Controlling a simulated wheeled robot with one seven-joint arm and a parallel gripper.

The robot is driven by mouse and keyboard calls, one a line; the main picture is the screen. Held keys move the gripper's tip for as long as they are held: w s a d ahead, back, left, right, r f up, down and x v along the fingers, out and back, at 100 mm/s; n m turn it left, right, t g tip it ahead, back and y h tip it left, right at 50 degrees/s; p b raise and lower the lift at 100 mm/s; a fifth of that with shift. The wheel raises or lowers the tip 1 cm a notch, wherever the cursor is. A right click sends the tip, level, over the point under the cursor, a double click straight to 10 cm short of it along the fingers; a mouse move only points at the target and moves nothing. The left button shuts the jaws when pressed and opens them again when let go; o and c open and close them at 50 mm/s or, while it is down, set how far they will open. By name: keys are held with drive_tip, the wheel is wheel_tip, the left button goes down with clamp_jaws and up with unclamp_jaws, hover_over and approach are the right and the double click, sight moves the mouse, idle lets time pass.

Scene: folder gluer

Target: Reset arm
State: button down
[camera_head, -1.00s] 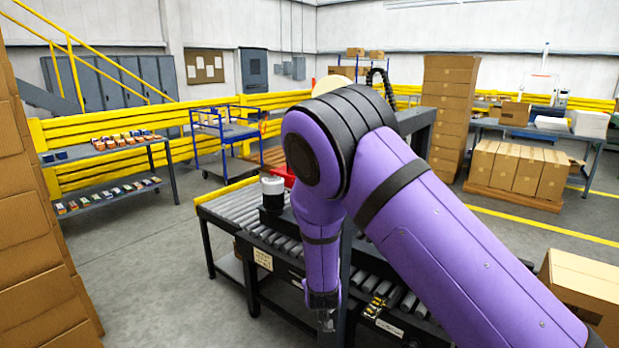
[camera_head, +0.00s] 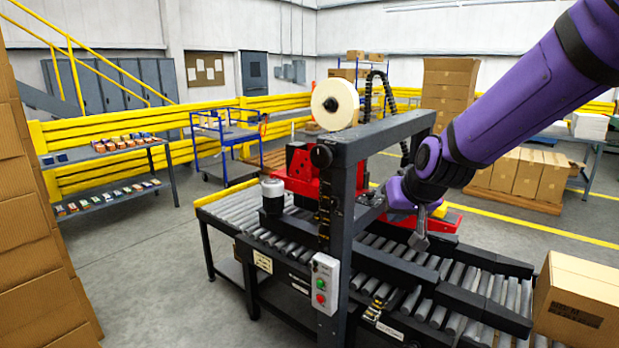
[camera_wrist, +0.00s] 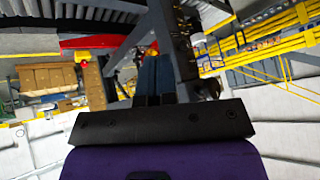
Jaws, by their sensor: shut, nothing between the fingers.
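My purple arm reaches in from the upper right in the head view. My gripper (camera_head: 419,241) hangs above the roller conveyor (camera_head: 492,288), on the right side of the machine's dark upright frame. It is shut and holds nothing. In the wrist view the shut fingers (camera_wrist: 154,75) point up past the black gripper body, with the machine frame and red parts beyond them. The machine (camera_head: 349,150) carries a white tape roll (camera_head: 335,104) on top and red parts inside.
A control box with red and green buttons (camera_head: 324,284) is on the frame's front post. A cardboard box (camera_head: 578,300) sits at the conveyor's right end. Shelves with small goods (camera_head: 112,188) stand left. A blue cart (camera_head: 222,140) stands behind. The left floor is clear.

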drive_tip(key=s+d+r, duration=0.3)
drive_tip(key=s+d, duration=0.1)
drive_tip(key=s, duration=0.5)
drive_tip(key=s+d+r+g+h, duration=0.1)
drive_tip(key=s+d+r, duration=0.2)
drive_tip(key=s, duration=0.6)
drive_tip(key=s+d+r+m+g+h, duration=0.1)
drive_tip(key=s+d+r, duration=0.2)
drive_tip(key=s, duration=0.7)
drive_tip(key=d, duration=0.2)
drive_tip(key=shift+d+r, duration=0.2)
drive_tip(key=shift+d, duration=0.15)
drive_tip(key=c, duration=1.8)
unclamp_jaws()
drive_tip(key=shift+w, duration=0.1)
